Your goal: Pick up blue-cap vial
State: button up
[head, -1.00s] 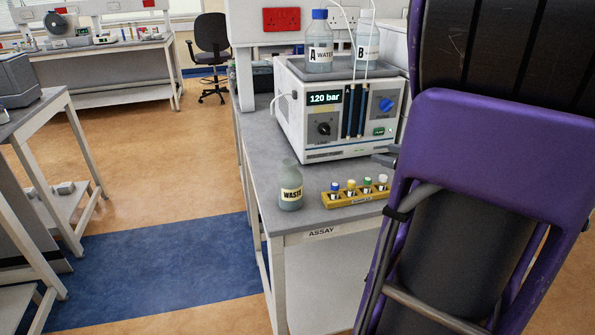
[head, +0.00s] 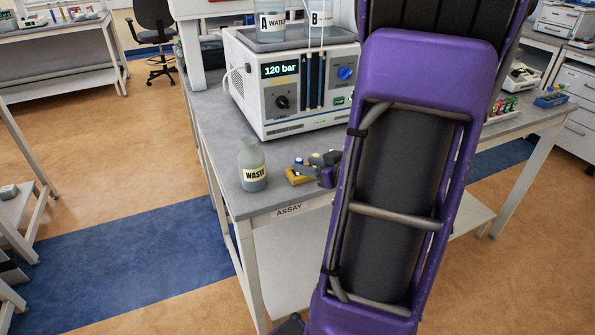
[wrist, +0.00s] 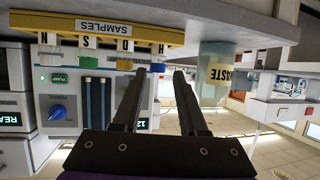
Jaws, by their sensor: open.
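The blue-cap vial (wrist: 157,68) stands in the yellow sample rack (wrist: 85,24), at the end nearest the waste bottle. The wrist view is upside down. My gripper (wrist: 160,74) is open, and the blue cap shows between its fingertips. I cannot tell how much distance remains between the fingers and the vial. In the head view the blue cap (head: 298,161) shows just left of my gripper (head: 316,162), which hides much of the rack (head: 296,179) and the other vials.
The waste bottle (head: 253,165) stands just left of the rack, and also shows in the wrist view (wrist: 216,68). Yellow-cap (wrist: 124,64) and green-cap (wrist: 91,63) vials stand beside the blue one. The pump unit (head: 290,85) stands behind. The bench's left front corner (head: 230,210) is clear.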

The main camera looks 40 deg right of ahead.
jog(key=b+x, duration=0.1)
jog(key=x, duration=0.7)
jog(key=shift+d+b, duration=0.2)
jog(key=shift+b, duration=0.2)
grip_shut()
